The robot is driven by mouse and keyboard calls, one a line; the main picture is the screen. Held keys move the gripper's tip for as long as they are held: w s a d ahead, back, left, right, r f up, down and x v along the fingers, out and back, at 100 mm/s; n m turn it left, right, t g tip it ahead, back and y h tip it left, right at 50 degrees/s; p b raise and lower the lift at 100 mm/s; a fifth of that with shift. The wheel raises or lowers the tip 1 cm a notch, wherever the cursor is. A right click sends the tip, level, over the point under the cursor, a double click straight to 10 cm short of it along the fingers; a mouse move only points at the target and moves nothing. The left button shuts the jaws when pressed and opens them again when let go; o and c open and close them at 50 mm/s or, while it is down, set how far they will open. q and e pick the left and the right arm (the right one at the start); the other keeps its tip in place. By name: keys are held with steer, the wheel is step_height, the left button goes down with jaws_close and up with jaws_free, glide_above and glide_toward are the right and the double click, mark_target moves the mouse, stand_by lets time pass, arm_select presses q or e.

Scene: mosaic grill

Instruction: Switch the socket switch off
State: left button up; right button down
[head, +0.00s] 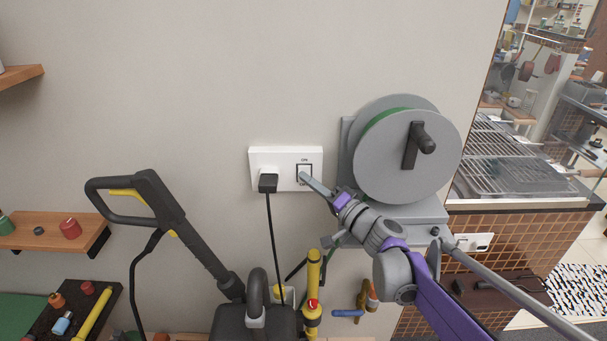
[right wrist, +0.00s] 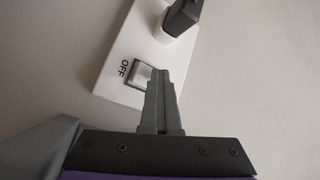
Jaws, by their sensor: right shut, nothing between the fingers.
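A white socket plate (head: 284,155) is fixed to the grey wall. A black plug (head: 268,183) sits in its left side, with a cord hanging down. The switch (head: 304,170) is on its right side, with ON printed above it. My right gripper (head: 304,177) is shut and empty, its fingertips at the lower part of the switch. In the right wrist view the socket plate (right wrist: 118,62) shows with the OFF label beside the switch (right wrist: 140,76). The fingertips (right wrist: 160,72) overlap the switch edge; I cannot tell whether they touch. The left gripper is not in view.
A grey hose reel (head: 405,165) with a black crank is mounted just right of the socket. A pressure washer wand (head: 180,225) leans at the left. Wooden shelves (head: 50,232) hold small jars. A grill (head: 520,155) stands far right. The wall above the socket is clear.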

steer(key=s, duration=0.5)
steer(key=shift+r+p, duration=0.2)
steer(key=shift+p, duration=0.2)
steer(key=s+d+f+n+g+h, duration=0.2)
steer(key=s+f+g+h, duration=0.15)
steer(key=s+f, duration=0.45)
steer(key=s+d+f+n+g+h, duration=0.15)
steer(key=s+f+g, duration=0.35)
steer(key=s, duration=0.5)
steer(key=s+d+f+h, duration=0.8)
steer(key=s+d+f, duration=0.2)
steer(key=s+d, duration=0.2)
steer(key=shift+s+d+n, duration=0.15)
steer(key=shift+d+n, duration=0.2)
steer(key=shift+d, duration=0.1)
